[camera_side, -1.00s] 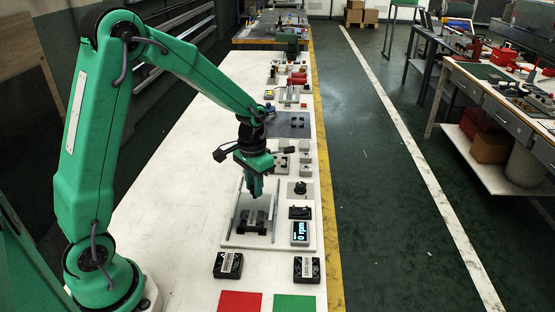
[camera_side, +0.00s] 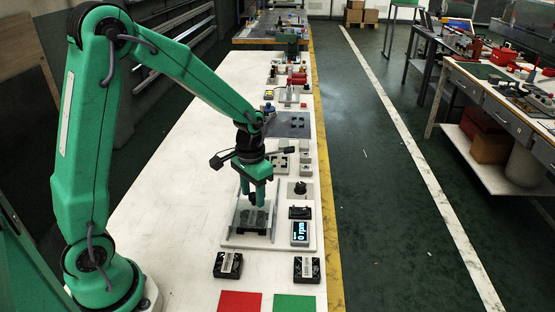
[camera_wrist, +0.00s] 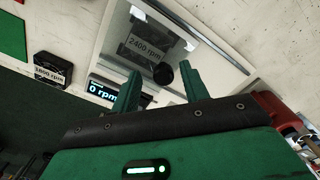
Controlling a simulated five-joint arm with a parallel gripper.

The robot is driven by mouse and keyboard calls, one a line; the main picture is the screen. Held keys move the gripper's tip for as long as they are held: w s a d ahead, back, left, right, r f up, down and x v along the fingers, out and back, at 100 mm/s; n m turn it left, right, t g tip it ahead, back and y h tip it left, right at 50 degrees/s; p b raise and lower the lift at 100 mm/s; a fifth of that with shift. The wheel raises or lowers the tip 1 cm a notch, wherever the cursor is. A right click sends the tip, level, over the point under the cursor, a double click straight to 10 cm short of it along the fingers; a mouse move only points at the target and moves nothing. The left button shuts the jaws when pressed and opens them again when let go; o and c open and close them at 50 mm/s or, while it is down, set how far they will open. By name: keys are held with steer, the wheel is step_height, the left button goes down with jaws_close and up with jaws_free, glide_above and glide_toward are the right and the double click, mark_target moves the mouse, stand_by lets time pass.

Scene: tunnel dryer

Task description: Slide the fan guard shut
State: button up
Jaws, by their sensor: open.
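The fan guard (camera_wrist: 190,58) looks like a clear pane with a round black knob (camera_wrist: 163,73), seen in the wrist view. The fan (camera_wrist: 143,47), labelled 2400 rpm, shows through or beside the pane; I cannot tell how fully it is covered. In the side view a greyish pane (camera_side: 262,213) lies between the rails (camera_side: 273,224) over the fan area. My gripper (camera_side: 255,203) is low above it, pointing down. In the wrist view its jaws (camera_wrist: 161,73) are open, with the knob between the fingertips. Contact with the knob cannot be told.
A display (camera_side: 300,232) reading 0 rpm stands right of the rails, beside a black switch (camera_side: 300,212) and a dial (camera_side: 300,188). Two loose fans (camera_side: 228,265) (camera_side: 306,269) lie in front, near a red mat (camera_side: 240,302) and a green mat (camera_side: 295,303).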

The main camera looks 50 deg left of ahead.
steer(key=shift+r, duration=0.15)
step_height(320, 180, up, 7)
steer(key=shift+r, duration=0.3)
stand_by(0.5)
steer(key=s+d+r+t, duration=0.1)
steer(key=s+r, duration=0.3)
steer(key=s, duration=0.4)
steer(key=s+d+r+t, duration=0.2)
steer(key=s+r+t, duration=0.2)
steer(key=s, duration=0.3)
steer(key=shift+s+d+r+t, duration=0.3)
steer(key=shift+s+r, duration=0.1)
steer(key=shift+r, duration=0.35)
